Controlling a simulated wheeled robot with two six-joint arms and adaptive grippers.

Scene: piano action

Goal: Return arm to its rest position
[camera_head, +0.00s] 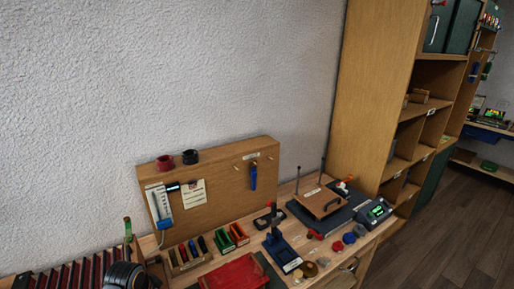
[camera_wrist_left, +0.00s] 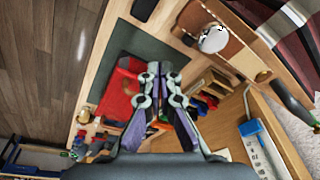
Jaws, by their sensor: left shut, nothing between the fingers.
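My left gripper (camera_wrist_left: 160,72) shows in the left wrist view, shut with nothing between its fingertips. It hangs above the workbench (camera_wrist_left: 92,92), and a red tray (camera_wrist_left: 116,92) on a dark green mat (camera_wrist_left: 150,44) lies below and to the left of the fingertips. The red tray also shows in the head view (camera_head: 236,274) at the bottom edge. A dark rounded shape at the bottom left of the head view may be part of my left arm; I cannot tell. My right gripper is in neither view.
A wooden pegboard (camera_head: 225,185) stands against the wall behind the bench. Slotted holders (camera_head: 190,256), a blue fixture (camera_head: 282,250), a wooden block with upright posts (camera_head: 319,202) and a display device (camera_head: 375,212) crowd the bench. A tall shelf (camera_head: 375,90) stands at right, beside open floor.

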